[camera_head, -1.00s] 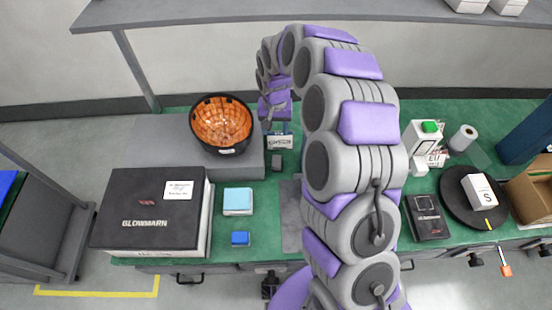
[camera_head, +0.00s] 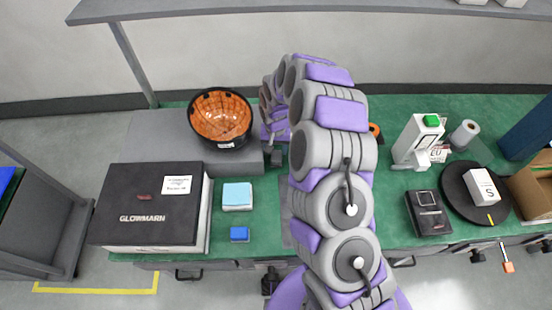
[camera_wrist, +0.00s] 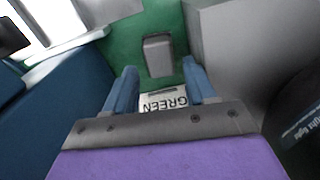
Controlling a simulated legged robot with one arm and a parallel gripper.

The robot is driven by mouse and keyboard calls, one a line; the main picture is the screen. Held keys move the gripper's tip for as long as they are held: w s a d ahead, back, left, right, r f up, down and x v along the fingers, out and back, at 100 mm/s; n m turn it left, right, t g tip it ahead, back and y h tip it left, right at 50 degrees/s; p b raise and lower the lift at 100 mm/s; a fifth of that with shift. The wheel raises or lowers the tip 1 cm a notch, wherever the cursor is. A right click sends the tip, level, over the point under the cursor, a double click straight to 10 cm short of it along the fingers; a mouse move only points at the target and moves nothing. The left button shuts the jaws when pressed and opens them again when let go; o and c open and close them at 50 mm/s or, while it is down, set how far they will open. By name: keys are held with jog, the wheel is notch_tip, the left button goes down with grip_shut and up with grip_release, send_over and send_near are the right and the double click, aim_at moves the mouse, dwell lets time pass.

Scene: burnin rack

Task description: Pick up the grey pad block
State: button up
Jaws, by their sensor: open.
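The grey pad block (camera_wrist: 158,55) lies on the green bench top in the wrist view, just beyond my fingertips and lined up with the gap between them. In the head view a small dark grey piece, which looks like the block (camera_head: 276,158), shows beside my arm, right of the grey platform. My gripper (camera_wrist: 160,68) is open, with one blue finger on each side and nothing held. A white card reading "GREEN" (camera_wrist: 165,100) shows between the fingers, below the block. In the head view my arm mostly hides the gripper.
The grey platform (camera_head: 160,148) with an orange-lined black bowl (camera_head: 221,118) stands left of the block. Its side (camera_wrist: 240,50) rises close to my right finger in the wrist view. A dark blue surface (camera_wrist: 60,80) is on the left. A light blue box (camera_head: 237,196) sits nearer the front.

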aim_at(276, 157)
notch_tip(276, 157, down, 5)
jog(key=shift+w+d+f+b, duration=0.1)
jog(key=shift+b, duration=0.45)
jog(key=shift+c, duration=0.2)
jog(key=c, duration=0.9)
jog(key=shift+r, duration=0.2)
jog(key=shift+r, duration=0.3)
notch_tip(276, 157, up, 3)
jog(key=shift+p, duration=0.5)
jog(key=s+d, duration=0.1)
jog(key=s, duration=0.4)
jog(key=s+d+p, duration=0.1)
jog(key=s, duration=0.4)
jog(key=s+d+r, duration=0.1)
jog(key=s, duration=0.4)
jog(key=shift+s+r+p, duration=0.1)
jog(key=shift+s+p, duration=0.2)
jog(key=shift+s, duration=0.05)
